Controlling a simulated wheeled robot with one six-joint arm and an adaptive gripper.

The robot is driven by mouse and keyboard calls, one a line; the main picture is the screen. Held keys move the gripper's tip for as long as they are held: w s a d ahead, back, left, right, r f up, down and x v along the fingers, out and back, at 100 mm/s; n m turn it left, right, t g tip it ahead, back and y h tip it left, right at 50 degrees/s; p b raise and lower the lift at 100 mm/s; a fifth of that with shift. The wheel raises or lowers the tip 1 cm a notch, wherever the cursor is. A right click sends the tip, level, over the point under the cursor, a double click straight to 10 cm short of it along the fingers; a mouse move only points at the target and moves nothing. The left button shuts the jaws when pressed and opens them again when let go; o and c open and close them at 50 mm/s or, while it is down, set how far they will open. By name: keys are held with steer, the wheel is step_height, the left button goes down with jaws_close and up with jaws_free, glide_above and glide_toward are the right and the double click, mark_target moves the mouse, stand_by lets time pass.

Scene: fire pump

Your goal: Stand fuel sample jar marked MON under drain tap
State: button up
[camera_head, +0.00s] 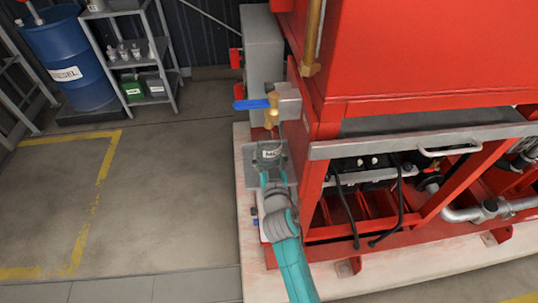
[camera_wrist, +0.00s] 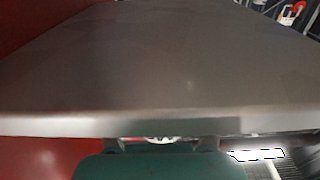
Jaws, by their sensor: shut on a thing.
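The fuel sample jar (camera_head: 271,153) shows a white label whose letters are too small to read surely. My gripper (camera_head: 268,158) is shut on it, hiding most of it. The brass drain tap (camera_head: 272,112), with a blue lever handle (camera_head: 251,104), is just above the jar in the head view. A grey bracket plate (camera_head: 252,178) lies around and below my gripper. I cannot tell whether the jar touches the plate. In the wrist view a broad grey metal surface (camera_wrist: 160,70) fills most of the picture, and the jar cannot be made out.
The red pump housing (camera_head: 420,50) stands close on the right, with a grey cabinet (camera_head: 262,60) behind the tap. A grey shelf (camera_head: 140,60) with several small jars and a blue drum (camera_head: 68,60) stand at the back left. The floor at the left is clear.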

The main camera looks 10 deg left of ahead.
steer(key=shift+f, duration=0.1)
steer(key=o, duration=1.2)
steer(key=shift+o, duration=0.2)
steer(key=v, duration=1.2)
